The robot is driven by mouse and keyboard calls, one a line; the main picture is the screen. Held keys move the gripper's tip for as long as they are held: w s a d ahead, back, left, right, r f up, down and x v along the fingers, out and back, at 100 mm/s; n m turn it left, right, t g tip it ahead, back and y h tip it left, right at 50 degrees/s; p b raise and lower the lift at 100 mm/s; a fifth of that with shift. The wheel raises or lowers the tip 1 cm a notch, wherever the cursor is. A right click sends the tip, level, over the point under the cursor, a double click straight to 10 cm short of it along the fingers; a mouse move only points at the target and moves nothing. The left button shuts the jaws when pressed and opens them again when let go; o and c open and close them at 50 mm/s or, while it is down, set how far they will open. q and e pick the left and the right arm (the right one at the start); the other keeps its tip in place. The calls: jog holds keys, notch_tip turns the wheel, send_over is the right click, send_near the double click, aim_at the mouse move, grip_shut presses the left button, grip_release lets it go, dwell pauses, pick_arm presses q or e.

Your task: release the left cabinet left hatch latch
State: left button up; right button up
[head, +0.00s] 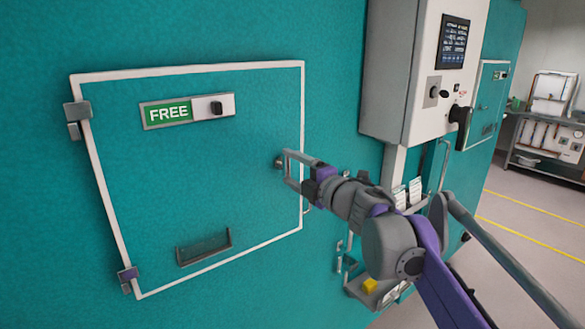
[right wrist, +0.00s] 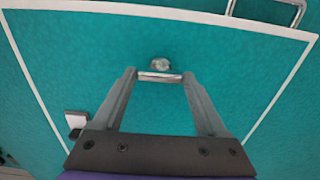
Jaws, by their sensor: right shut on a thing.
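The hatch (head: 215,170) is a teal panel with a white border in the teal cabinet wall, and it looks closed. Its small metal latch sits near the right edge; in the right wrist view its round base (right wrist: 160,64) shows just beyond the fingertips. A short bright metal bar (right wrist: 160,77) of the latch spans between them. My right gripper (head: 287,167) is at the latch, shut on it; the same gripper (right wrist: 159,75) shows in the right wrist view. The fingers hide part of the latch in the head view. My left gripper is not in view.
A green FREE sign (head: 168,113) with a dark knob is on the hatch. A grey control box (head: 420,75) juts out at right. A shelf (head: 375,292) is below it.

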dwell(0.4)
jog(key=o, duration=1.3)
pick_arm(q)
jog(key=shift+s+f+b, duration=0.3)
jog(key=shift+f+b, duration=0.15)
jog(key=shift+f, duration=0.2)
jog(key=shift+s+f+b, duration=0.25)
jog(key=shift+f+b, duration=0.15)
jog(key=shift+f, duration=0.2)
pick_arm(e)
jog(key=v, duration=1.1)
jog(key=shift+w, duration=0.1)
